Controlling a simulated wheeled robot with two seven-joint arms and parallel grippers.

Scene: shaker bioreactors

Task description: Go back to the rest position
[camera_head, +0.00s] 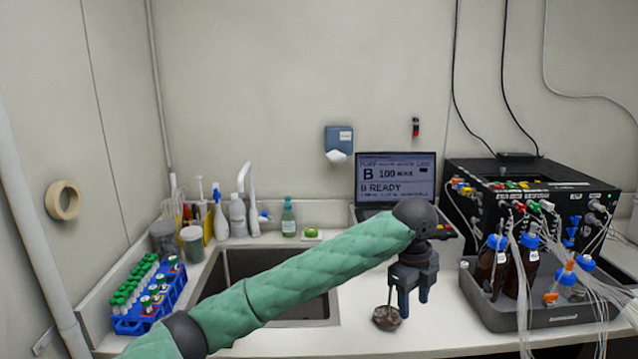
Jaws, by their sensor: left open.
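My left gripper (413,303) hangs at the end of my left arm, which comes in from the lower left in a green padded sleeve. It points down over the white counter, right of the sink, and is open with nothing seen between its fingers. A small dark round object with a thin upright stem (387,318) stands on the counter just left of the fingers, apart from them as far as I can tell. My right gripper is not in view.
A sink (262,268) lies behind my left arm. A blue rack (135,322) of green-capped tubes stands left. A laptop (395,178) stands behind the gripper. A black bioreactor unit (545,205) and a grey tray (545,318) with bottles and tubing fill the right.

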